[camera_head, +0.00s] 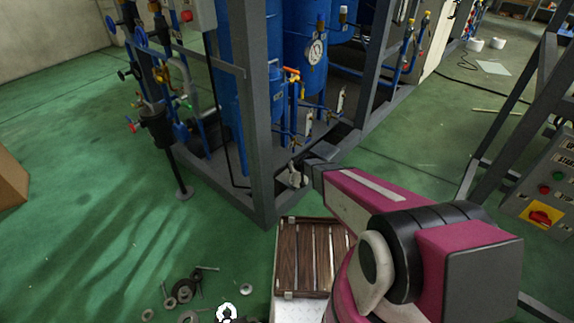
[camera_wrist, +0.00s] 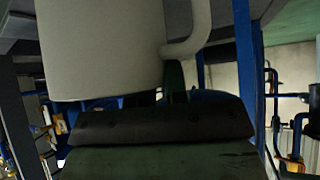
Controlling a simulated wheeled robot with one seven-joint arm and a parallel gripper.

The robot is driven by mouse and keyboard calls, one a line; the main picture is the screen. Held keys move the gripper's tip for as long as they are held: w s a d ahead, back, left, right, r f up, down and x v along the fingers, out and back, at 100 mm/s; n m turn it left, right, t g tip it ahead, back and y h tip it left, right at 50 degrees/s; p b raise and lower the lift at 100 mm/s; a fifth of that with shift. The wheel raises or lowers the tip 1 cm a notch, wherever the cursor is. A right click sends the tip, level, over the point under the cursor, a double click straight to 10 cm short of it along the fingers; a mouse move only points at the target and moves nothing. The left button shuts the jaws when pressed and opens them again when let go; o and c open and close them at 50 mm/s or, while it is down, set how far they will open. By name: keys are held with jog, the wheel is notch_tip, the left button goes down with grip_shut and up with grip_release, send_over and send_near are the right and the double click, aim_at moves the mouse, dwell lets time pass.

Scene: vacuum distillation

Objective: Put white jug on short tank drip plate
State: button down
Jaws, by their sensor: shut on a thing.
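The white jug (camera_head: 294,179) is small in the head view, at the end of my arm beside the front post of the grey frame. It fills the upper left of the wrist view (camera_wrist: 100,48), with its handle (camera_wrist: 203,25) on the right. My gripper (camera_head: 305,173) is shut on the jug, apparently by the handle; my arm's end partly hides the grip. The jug looks upright. The shorter blue tank (camera_head: 304,45), with a round gauge, stands behind it. A dark surface (camera_head: 338,131) lies low in the frame below the tank; I cannot clearly make out the drip plate.
The grey frame's front post (camera_head: 256,120) stands close left of the jug. Valves and taps (camera_head: 293,80) project from the tanks. A wooden crate (camera_head: 287,258) lies below my arm. Loose metal parts (camera_head: 183,291) lie on the green floor. A control box (camera_head: 545,190) stands right.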

jog(key=w+a+f, duration=0.3)
jog(key=w, duration=0.3)
jog(key=shift+w+a+f, duration=0.15)
jog(key=shift+a+f, duration=0.1)
jog(key=shift+a, duration=0.15)
jog(key=c, duration=1.1)
grip_release()
